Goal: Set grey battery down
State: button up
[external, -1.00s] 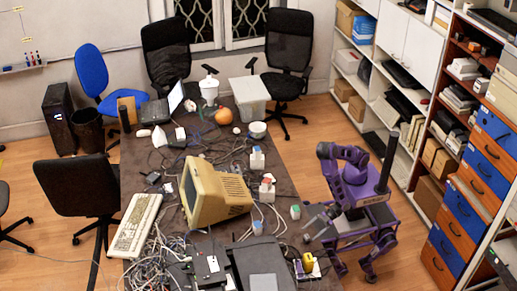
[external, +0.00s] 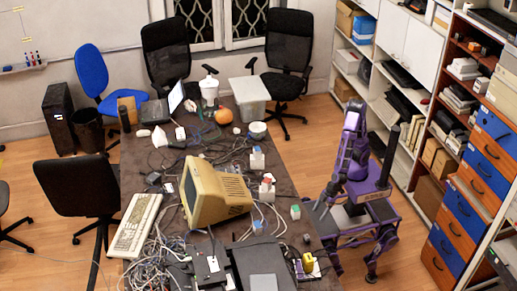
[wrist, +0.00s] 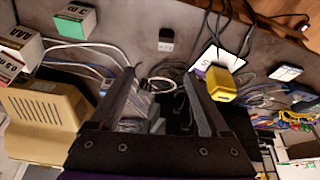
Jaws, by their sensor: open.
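A small dark grey block (external: 307,238), which looks like the grey battery, rests on the table near its right edge. In the wrist view it also shows (wrist: 166,40), with a pale face, beyond my fingertips and apart from them. My gripper (wrist: 160,76) is open, with its two dark fingers spread and no object held between them. In the external view my gripper is small and hard to make out beside the table's right edge.
A yellow device (external: 308,262) stands near the block, also seen in the wrist view (wrist: 222,82). A green-topped box (wrist: 75,21), a beige monitor (external: 212,193) and tangled cables crowd the dark table (external: 285,200). Bare table surrounds the block.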

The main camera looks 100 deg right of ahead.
send_near(307, 236)
jog(key=x, duration=0.4)
jog(key=shift+w+d+f, duration=0.2)
jog(key=shift+d+f, duration=0.1)
jog(key=shift+f, duration=0.05)
jog(key=b+x, duration=0.2)
jog(key=x, duration=0.1)
jog(key=b+x, duration=0.2)
jog(key=shift+a+f, duration=0.25)
jog(key=shift+f, duration=0.05)
jog(key=shift+r, duration=0.15)
grip_shut()
